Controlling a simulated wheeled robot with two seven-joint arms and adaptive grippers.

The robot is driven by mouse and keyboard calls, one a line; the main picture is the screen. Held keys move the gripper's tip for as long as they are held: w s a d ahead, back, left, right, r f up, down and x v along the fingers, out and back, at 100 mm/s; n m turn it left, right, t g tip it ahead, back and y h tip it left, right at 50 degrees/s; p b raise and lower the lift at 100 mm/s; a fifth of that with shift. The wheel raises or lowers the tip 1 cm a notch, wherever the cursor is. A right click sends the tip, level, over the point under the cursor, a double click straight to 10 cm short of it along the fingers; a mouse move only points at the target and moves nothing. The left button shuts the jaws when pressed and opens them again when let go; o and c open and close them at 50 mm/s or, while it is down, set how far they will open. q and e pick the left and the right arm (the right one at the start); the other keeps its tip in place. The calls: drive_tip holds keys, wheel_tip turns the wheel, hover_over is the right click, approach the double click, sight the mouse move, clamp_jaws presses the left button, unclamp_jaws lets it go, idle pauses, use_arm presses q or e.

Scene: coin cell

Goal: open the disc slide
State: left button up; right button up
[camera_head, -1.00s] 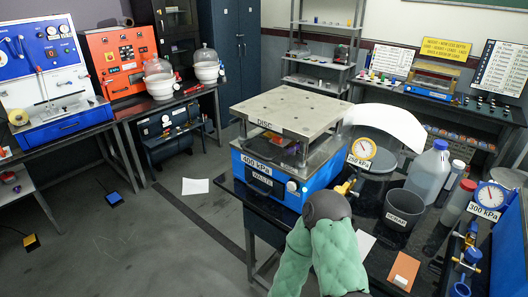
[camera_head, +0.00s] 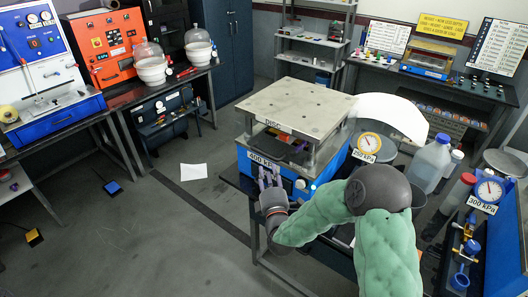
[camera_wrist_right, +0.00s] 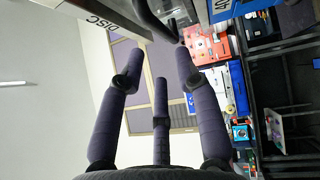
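The press-like device has a pale perforated top plate (camera_head: 300,104) with a DISC label (camera_head: 278,126) on its front edge. Below the plate is a gap with a dark part inside, above a blue body (camera_head: 318,186) labelled 400 kPa (camera_head: 263,161). My right gripper (camera_head: 268,174) is in front of the blue body and hides part of its front. In the right wrist view its fingers (camera_wrist_right: 160,62) are spread and hold nothing. A dark bar-like handle (camera_wrist_right: 153,20) shows at the fingertips, beside the DISC label; contact is unclear. My left gripper is not in view.
A round gauge (camera_head: 369,143) marked 250 kPa stands right of the device. A clear blue-capped bottle (camera_head: 429,164) and a 300 kPa gauge (camera_head: 489,191) stand further right. A white sheet (camera_head: 194,172) lies on the floor.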

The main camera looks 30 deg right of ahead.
sight(264, 155)
drive_tip(key=x, duration=0.9)
drive_tip(key=shift+w+d, duration=0.1)
drive_tip(key=shift+w, duration=0.25)
drive_tip(key=shift+f, duration=0.1)
clamp_jaws()
